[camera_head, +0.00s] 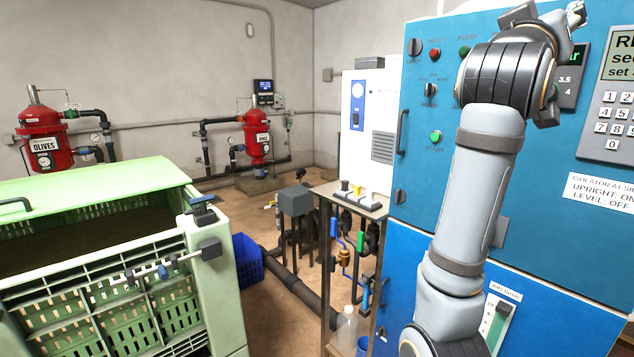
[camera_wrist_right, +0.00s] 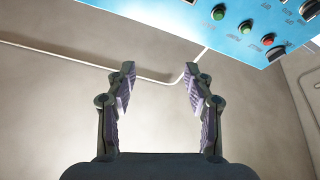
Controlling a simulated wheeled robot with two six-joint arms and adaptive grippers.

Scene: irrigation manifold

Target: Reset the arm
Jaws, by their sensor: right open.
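My right arm rises from the bottom of the head view, in front of the blue control cabinet (camera_head: 545,215), and bends near the top. My right gripper shows fully in the right wrist view (camera_wrist_right: 158,85). Its two fingers are spread wide with nothing between them. Behind them is a bare grey wall (camera_wrist_right: 60,110) with a thin white conduit. The cabinet's edge with buttons (camera_wrist_right: 250,25) is at the top right of that view, apart from the fingers. My left gripper is in neither view.
The keypad panel (camera_head: 612,110) and a white label (camera_head: 600,192) are right of my arm. A small bench (camera_head: 325,195) with pipes and valves stands left of the cabinet. A green crate bin (camera_head: 215,235) fills the left front. Red filter tanks (camera_head: 257,135) stand behind.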

